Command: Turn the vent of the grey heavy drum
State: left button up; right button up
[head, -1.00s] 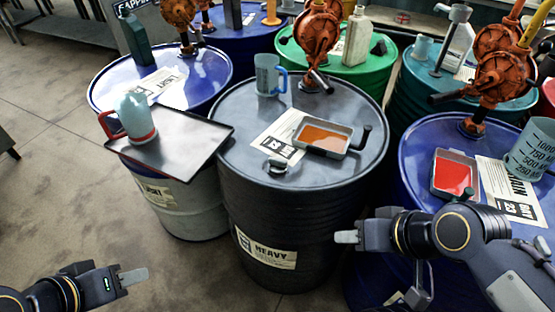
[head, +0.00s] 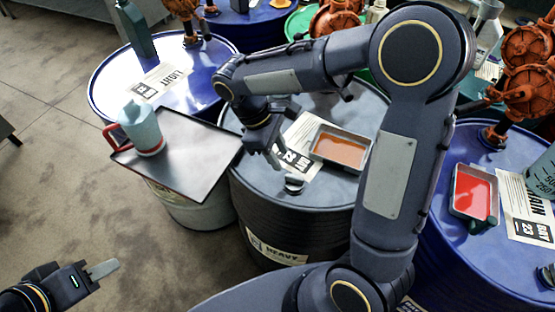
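The grey heavy drum (head: 300,222) stands in the middle of the head view, its HEAVY label on the front partly hidden. Its vent (head: 293,185) is a small grey cap near the front of the lid. My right gripper (head: 274,163) points down over the lid, just behind and left of the vent, and seems apart from it. Its fingers are small and dark, and I cannot tell whether they are open. My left gripper (head: 103,269) is low at the left, away from the drum, seen side-on, so its opening cannot be told.
A tray with brown oil (head: 339,148) lies on the grey lid right of the vent. A dark tray (head: 190,185) with a red-handled jug (head: 140,128) is at the left. A red-filled tray (head: 475,193) sits on the blue drum at the right.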

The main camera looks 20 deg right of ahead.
aim_at(291, 176)
jog(key=x, duration=0.7)
jog(key=shift+s+d+f, duration=0.1)
jog(key=shift+d+f, duration=0.05)
jog(key=shift+f, duration=0.2)
jog(key=shift+c, duration=0.5)
grip_shut()
